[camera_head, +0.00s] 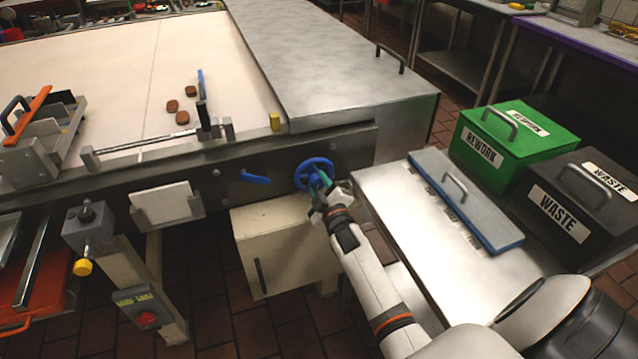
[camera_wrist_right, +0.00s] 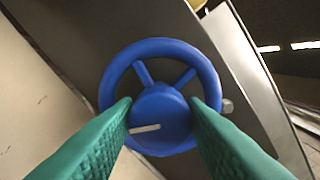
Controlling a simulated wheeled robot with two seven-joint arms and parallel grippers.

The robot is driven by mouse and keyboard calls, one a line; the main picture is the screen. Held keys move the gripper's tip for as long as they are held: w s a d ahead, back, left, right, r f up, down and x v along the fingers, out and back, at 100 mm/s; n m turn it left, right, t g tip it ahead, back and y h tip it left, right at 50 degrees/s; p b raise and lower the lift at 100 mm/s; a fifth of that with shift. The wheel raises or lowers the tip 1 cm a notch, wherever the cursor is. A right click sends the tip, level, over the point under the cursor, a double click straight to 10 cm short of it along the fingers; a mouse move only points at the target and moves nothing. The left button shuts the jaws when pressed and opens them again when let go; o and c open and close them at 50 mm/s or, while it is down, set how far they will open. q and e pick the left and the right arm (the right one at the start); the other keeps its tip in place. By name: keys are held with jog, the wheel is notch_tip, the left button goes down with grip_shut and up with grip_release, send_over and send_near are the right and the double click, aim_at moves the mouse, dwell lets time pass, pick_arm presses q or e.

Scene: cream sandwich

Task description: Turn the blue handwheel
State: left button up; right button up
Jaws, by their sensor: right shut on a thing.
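The blue handwheel (camera_head: 314,174) is mounted on the dark side rail of the conveyor machine. In the right wrist view the handwheel (camera_wrist_right: 206,62) fills the middle, with its round hub, spokes and a pale mark on the hub. My right gripper (camera_head: 323,180) is at the wheel, with its green fingers (camera_wrist_right: 160,112) on either side of the hub, shut on it. The fingers hide part of the lower rim. My left gripper is not in view.
A blue lever (camera_head: 255,177) sits left of the wheel on the rail. A cream box (camera_head: 285,245) stands below. A steel table (camera_head: 412,235) with a blue-edged lid is to the right, beside the green REWORK bin (camera_head: 515,150) and black WASTE bin (camera_head: 585,205). Several brown biscuits (camera_head: 172,106) lie on the belt.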

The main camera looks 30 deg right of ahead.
jog(key=m+p, duration=0.1)
jog(key=m, duration=0.5)
jog(key=shift+p, duration=0.4)
jog(key=shift+m, duration=0.3)
jog(key=o, duration=1)
jog(key=shift+s, duration=0.1)
jog(key=v, duration=1.2)
